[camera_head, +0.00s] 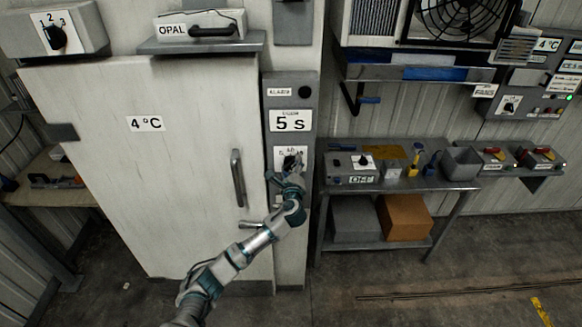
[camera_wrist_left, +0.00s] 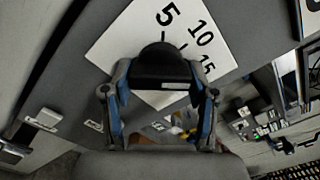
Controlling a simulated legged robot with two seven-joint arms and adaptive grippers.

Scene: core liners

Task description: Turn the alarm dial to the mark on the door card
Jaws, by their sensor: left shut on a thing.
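The alarm dial (camera_head: 290,162) is a black knob on a white scale plate on the grey alarm panel (camera_head: 305,100). In the left wrist view the dial (camera_wrist_left: 160,62) has a pale bar on its near face, and the scale plate (camera_wrist_left: 118,42) shows 5, 10 and 15. My left gripper (camera_head: 287,174) is shut on the dial, with its fingers on either side of it in the wrist view. I cannot tell exactly which mark the dial points to. The door card (camera_head: 145,123) on the white door reads "4 °C". A card (camera_head: 290,121) above the dial reads "5 s". My right gripper is not in view.
The white door (camera_head: 100,190) with its upright handle (camera_head: 238,178) stands left of the panel. A metal bench (camera_head: 400,190) with small boxes and tools stands to the right. Another dial (camera_head: 55,37) marked 2 and 3 sits at upper left.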

